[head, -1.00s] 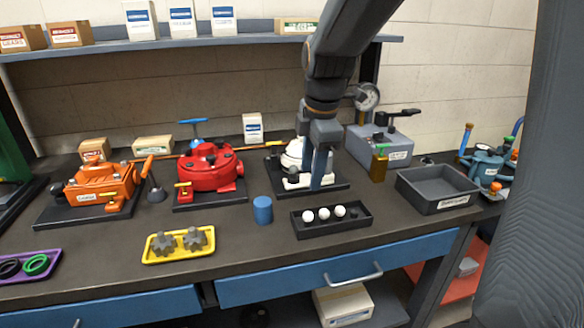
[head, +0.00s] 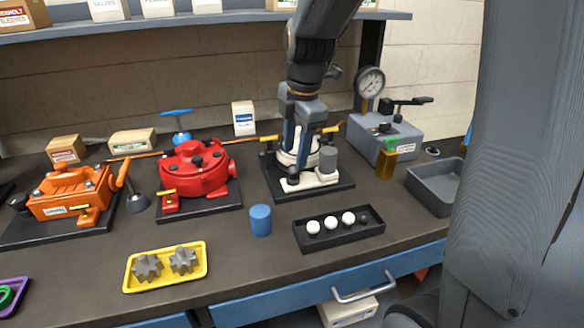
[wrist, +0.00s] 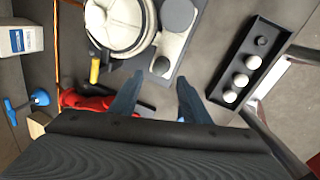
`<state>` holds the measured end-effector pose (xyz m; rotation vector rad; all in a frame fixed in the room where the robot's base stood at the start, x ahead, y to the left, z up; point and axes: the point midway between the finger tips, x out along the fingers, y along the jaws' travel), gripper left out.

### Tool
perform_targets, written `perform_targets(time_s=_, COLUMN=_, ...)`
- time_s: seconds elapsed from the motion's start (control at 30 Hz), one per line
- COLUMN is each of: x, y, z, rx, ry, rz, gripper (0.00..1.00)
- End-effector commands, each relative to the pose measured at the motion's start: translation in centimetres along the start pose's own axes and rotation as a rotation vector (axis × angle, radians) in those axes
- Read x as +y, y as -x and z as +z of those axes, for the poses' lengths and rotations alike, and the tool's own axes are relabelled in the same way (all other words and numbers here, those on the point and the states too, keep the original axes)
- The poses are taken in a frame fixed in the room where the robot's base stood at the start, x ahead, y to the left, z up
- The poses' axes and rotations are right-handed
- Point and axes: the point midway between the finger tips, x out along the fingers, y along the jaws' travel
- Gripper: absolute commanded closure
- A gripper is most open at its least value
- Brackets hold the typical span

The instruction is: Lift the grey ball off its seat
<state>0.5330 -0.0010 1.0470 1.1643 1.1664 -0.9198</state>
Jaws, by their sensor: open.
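A black tray (head: 340,244) holds three white balls (head: 348,218) in a row. At its right end is a smaller dark grey round thing (head: 364,217), also in the wrist view (wrist: 262,41); I cannot tell whether it is a ball or an empty seat. A white machine (head: 310,182) on a black base carries a grey upright cylinder (head: 328,160). In the wrist view, its round grey tops (wrist: 178,14) show. No clearly grey ball stands out. My gripper (wrist: 160,80) is open and empty, fingers pointing down over the white machine, beside its smaller grey disc.
A blue cylinder (head: 260,220) stands left of the black tray. A red machine (head: 193,172) is left of the white one. A gauge box (head: 384,138) and an empty grey bin (head: 436,187) are to the right. A yellow tray (head: 166,268) with grey gears is in front.

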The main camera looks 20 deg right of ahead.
Motion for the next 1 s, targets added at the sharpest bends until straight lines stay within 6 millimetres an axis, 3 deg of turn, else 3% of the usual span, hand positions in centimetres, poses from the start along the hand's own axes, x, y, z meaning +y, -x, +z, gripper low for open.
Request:
perform_targets(time_s=0.4, x=0.2, y=-4.6, z=-0.2, rx=0.001, ry=0.002, rz=-0.001, gripper=0.57)
perform_targets(time_s=0.67, x=0.2, y=-4.9, z=-0.2, rx=0.000, ry=0.002, rz=0.000, gripper=0.57)
perform_targets(time_s=0.7, x=0.2, y=-4.9, z=-0.2, rx=0.000, ry=0.002, rz=0.000, gripper=0.59)
perform_targets(time_s=0.93, x=0.2, y=-4.9, z=-0.2, rx=0.000, ry=0.002, rz=0.000, gripper=0.98)
perform_targets(time_s=1.0, x=0.2, y=-4.9, z=-0.2, rx=0.000, ry=0.002, rz=0.000, gripper=1.00)
